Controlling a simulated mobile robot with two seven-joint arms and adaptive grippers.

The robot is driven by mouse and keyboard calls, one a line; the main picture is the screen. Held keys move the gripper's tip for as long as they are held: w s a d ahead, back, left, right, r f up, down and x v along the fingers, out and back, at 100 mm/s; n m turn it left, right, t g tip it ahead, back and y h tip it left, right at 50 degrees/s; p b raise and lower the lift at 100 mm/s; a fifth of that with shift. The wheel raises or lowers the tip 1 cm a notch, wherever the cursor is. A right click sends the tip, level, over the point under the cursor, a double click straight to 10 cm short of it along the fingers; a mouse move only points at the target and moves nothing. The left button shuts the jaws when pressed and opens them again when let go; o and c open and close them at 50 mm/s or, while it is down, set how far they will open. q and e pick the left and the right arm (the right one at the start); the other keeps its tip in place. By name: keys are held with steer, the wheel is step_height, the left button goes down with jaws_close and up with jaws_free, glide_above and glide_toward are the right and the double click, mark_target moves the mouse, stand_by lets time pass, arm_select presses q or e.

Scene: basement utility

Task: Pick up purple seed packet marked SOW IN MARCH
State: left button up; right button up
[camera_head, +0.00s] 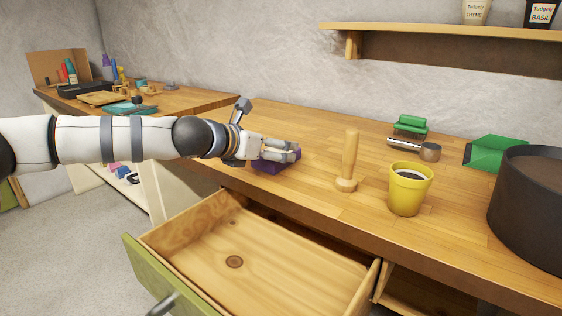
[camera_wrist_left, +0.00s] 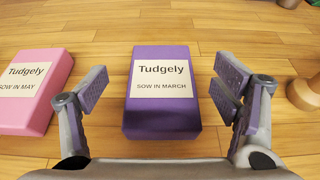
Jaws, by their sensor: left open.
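The purple seed packet (camera_wrist_left: 160,113) lies flat on the wooden bench, its label reading Tudgely, SOW IN MARCH. In the left wrist view it sits between the two spread fingers of my left gripper (camera_wrist_left: 160,102), with a gap on each side. In the head view the purple packet (camera_head: 268,166) shows only in part, under my left gripper (camera_head: 290,152), which hides the rest. The left gripper is open and holds nothing. My right gripper is in neither view.
A pink packet (camera_wrist_left: 32,88) marked SOW IN MAY lies left of the purple one. A wooden dibber (camera_head: 349,163) and yellow pot (camera_head: 408,190) stand to the right. An open, empty drawer (camera_head: 270,270) juts out below the bench edge. A shelf (camera_head: 440,42) hangs above.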

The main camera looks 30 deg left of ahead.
arm_select(q)
steer(key=b+x, duration=0.1)
steer(key=x, duration=0.3)
steer(key=shift+w+d+f, duration=0.1)
steer(key=shift+w+f, duration=0.1)
steer(key=shift+f, duration=0.05)
steer(key=shift+w, duration=0.15)
steer(key=shift+r, duration=0.15)
steer(key=shift+c, duration=0.6)
steer(key=c, duration=1)
